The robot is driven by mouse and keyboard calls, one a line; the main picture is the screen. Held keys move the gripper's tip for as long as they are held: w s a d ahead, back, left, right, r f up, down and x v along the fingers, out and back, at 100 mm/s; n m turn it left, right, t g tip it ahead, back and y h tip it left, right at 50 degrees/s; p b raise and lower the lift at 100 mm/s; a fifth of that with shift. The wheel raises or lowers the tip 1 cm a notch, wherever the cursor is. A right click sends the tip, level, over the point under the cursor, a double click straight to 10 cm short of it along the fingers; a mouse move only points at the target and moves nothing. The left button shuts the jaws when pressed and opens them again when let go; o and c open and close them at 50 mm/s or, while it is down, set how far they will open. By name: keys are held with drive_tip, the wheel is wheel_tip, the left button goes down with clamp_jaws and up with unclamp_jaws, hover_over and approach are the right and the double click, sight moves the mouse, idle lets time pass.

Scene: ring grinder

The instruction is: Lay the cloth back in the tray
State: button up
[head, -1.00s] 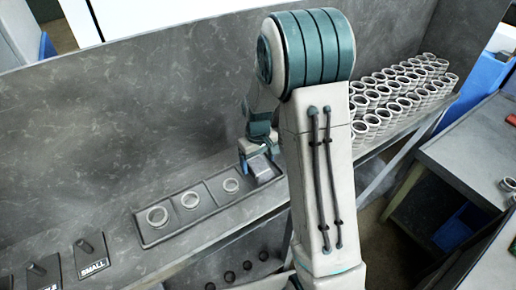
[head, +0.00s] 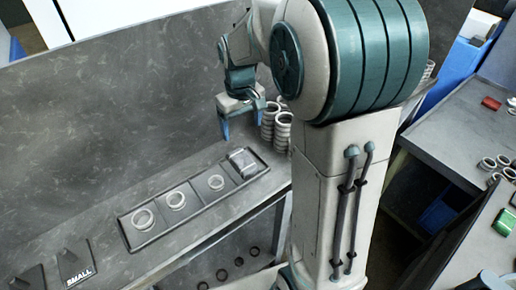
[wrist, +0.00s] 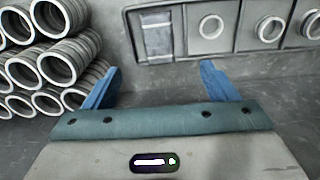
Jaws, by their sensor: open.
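The cloth (head: 242,160) is a small grey folded piece lying in the right end compartment of the dark tray (head: 140,240). In the wrist view the cloth (wrist: 158,40) lies flat inside its compartment of the tray (wrist: 188,57), at the top of the picture. My gripper (head: 239,136) is open and empty, raised above the shelf behind the cloth and apart from it. In the wrist view my gripper's blue fingers (wrist: 158,70) are spread wide with nothing between them.
Rings (head: 143,218) sit in the tray's other compartments. Stacked rings (head: 282,130) stand right of my gripper, and close to its left finger in the wrist view (wrist: 55,65). A post plate marked SMALL (head: 75,262) is at lower left. A grey wall rises behind the shelf.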

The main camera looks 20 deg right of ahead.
drive_tip(key=s+r+m+t, duration=0.1)
drive_tip(key=s+r, duration=0.1)
drive_tip(key=s, duration=0.7)
drive_tip(key=s+r+m+t, duration=0.2)
drive_tip(key=s, duration=0.8)
drive_tip(key=shift+r+t, duration=0.2)
drive_tip(key=shift+t, duration=0.1)
